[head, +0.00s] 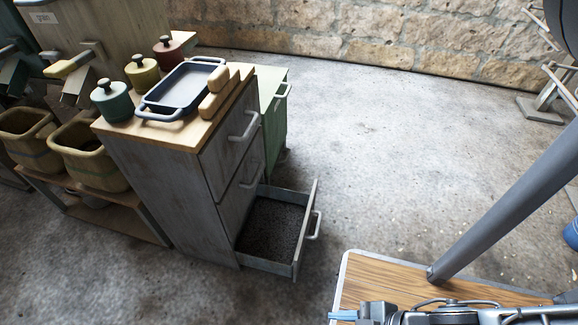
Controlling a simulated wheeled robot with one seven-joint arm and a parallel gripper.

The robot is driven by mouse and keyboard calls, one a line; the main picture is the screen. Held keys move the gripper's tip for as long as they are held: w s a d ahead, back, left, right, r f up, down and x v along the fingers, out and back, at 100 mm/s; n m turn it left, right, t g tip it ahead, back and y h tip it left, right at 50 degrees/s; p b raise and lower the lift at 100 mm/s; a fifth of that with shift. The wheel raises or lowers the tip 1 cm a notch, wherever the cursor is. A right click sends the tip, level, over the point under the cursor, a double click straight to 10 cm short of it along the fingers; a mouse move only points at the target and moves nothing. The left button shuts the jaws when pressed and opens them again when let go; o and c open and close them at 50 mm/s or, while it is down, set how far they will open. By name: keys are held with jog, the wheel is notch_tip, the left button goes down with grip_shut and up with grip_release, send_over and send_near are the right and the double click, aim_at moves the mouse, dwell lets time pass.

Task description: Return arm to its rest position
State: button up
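My arm shows only in part, low at the bottom right of the head view, folded over a wooden board. Its dark and grey parts are cut off by the bottom edge of the picture. The end at the left, with a pale blue piece, looks like my gripper (345,315). Its fingers cannot be made out, so I cannot tell whether it is open or shut. No held object is visible. The arm end is apart from the grey cabinet (165,185) to its upper left.
The cabinet's bottom drawer (297,240) is pulled out, with dark granular contents. On top stand a blue tray (181,88), wooden blocks (220,90) and lidded pots (111,103). Baskets (88,155) stand on a low shelf at left. The floor (400,150) on the right is largely clear.

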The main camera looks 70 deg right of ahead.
jog(key=w+d+r+m+t+p, duration=0.1)
jog(key=w+r+t+p, duration=0.1)
jog(key=r+p, duration=1.1)
jog(key=w+d+r+m+t+p, duration=0.1)
jog(key=r+p, duration=1.3)
jog(key=r, duration=2.1)
jog(key=w+t, duration=0.1)
jog(key=t, duration=0.1)
jog(key=shift+w+d+r+m+t, duration=0.2)
jog(key=shift+w+d+m+t, duration=0.1)
jog(key=shift+w+t, duration=0.1)
